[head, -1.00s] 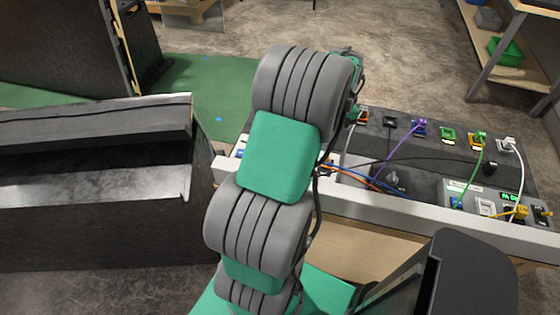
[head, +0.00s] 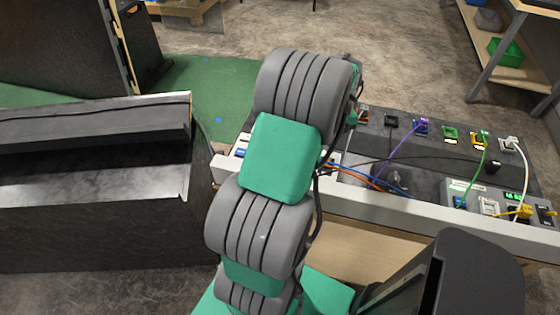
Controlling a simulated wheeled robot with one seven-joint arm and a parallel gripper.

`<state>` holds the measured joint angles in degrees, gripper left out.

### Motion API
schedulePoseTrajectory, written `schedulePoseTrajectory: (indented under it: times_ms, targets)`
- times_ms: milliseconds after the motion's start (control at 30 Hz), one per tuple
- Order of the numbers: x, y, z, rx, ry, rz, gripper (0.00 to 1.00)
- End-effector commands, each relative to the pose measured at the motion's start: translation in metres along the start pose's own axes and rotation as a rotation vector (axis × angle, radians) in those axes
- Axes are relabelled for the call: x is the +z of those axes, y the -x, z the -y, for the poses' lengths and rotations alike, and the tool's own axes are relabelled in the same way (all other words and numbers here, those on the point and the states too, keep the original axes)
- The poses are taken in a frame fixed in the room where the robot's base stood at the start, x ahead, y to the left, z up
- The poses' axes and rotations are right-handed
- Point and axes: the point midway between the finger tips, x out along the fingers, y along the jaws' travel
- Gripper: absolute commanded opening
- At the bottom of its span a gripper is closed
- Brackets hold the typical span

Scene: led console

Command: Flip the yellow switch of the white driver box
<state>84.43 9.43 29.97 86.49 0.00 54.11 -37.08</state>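A pale box with a lit green display (head: 514,197) and a yellow plug stands at the right end of the dark console (head: 440,165). Another pale surface with blue parts (head: 241,150) shows at the console's left end, mostly hidden behind my arm. I cannot tell which of these is the white driver box, and I cannot make out a yellow switch. My arm rises across the middle of the view and covers the console's left part. My gripper is hidden behind it.
Coloured sockets line the console's back, with purple, green, white, blue and orange cables across it. A pale rail (head: 430,220) runs along its front. A black bench (head: 90,215) stands at left. A shelf with a green bin (head: 505,52) is at upper right.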

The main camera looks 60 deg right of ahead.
Motion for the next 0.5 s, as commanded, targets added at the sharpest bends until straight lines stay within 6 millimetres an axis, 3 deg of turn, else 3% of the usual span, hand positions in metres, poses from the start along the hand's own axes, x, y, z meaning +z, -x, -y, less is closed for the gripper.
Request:
schedulePoseTrajectory:
  times_ms: [500]
  targets:
    - [0.0055, 0.0003, 0.0031, 0.0, 0.0, 0.0, 0.0]
